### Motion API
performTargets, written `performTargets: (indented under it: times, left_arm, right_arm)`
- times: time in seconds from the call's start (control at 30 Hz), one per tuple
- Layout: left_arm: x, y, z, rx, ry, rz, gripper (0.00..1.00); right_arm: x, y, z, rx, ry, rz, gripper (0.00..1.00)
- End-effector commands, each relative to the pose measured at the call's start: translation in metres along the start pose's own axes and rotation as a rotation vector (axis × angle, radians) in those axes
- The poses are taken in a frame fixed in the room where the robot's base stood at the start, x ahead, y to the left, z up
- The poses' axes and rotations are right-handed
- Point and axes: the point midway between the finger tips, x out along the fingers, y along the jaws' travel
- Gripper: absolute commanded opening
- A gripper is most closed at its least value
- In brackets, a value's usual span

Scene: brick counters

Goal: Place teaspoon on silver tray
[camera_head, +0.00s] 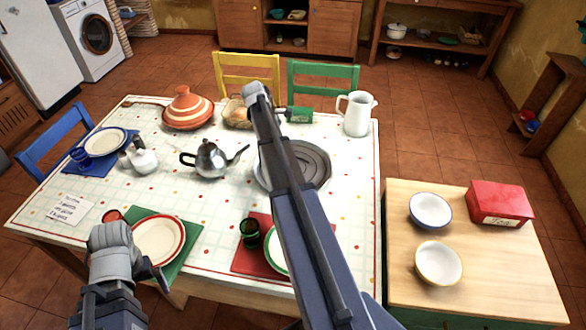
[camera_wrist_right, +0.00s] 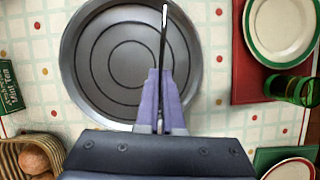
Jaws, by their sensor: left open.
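The silver tray (camera_head: 318,163) is a round dark grey metal dish with rings, on the right part of the dining table. My right arm hides part of it in the head view. It fills the upper middle of the right wrist view (camera_wrist_right: 95,65). My right gripper (camera_wrist_right: 161,75) is over the tray, its fingers close together around the thin metal teaspoon (camera_wrist_right: 163,38). The teaspoon's far end points up the picture over the tray; whether it touches the tray I cannot tell. My left gripper (camera_head: 152,272) is open near the table's front left edge, by a red-rimmed plate.
A silver teapot (camera_head: 210,159), tagine (camera_head: 187,109), bread basket (camera_head: 237,113), green tea box (camera_head: 299,114) and white pitcher (camera_head: 356,113) stand around the tray. A green glass (camera_head: 249,235) is nearer. A wooden counter (camera_head: 475,275) on the right holds two bowls and a red box (camera_head: 500,204).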

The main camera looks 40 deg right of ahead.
Motion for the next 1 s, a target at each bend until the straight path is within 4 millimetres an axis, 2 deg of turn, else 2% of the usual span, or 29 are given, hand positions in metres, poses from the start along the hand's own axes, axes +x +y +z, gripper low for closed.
performTargets:
  times: [0.2, 0.43, 0.8, 1.0]
  left_arm:
    - [0.0, 0.0, 0.0, 0.0, 0.0, 0.0, 1.0]
    - [0.006, 0.001, 0.0, 0.0, 0.0, 0.0, 1.0]
    - [0.058, 0.006, -0.003, 0.0, 0.0, 0.0, 1.0]
    - [0.064, 0.006, -0.004, 0.0, 0.0, 0.0, 1.0]
  right_arm:
    - [0.0, -0.003, -0.001, -0.133, -0.001, 0.055, 0.0]
    - [0.005, -0.003, -0.004, -0.141, -0.001, 0.057, 0.0]
    - [0.054, -0.003, -0.024, -0.139, 0.0, 0.056, 0.0]
    - [0.059, -0.003, -0.025, -0.139, 0.0, 0.056, 0.0]
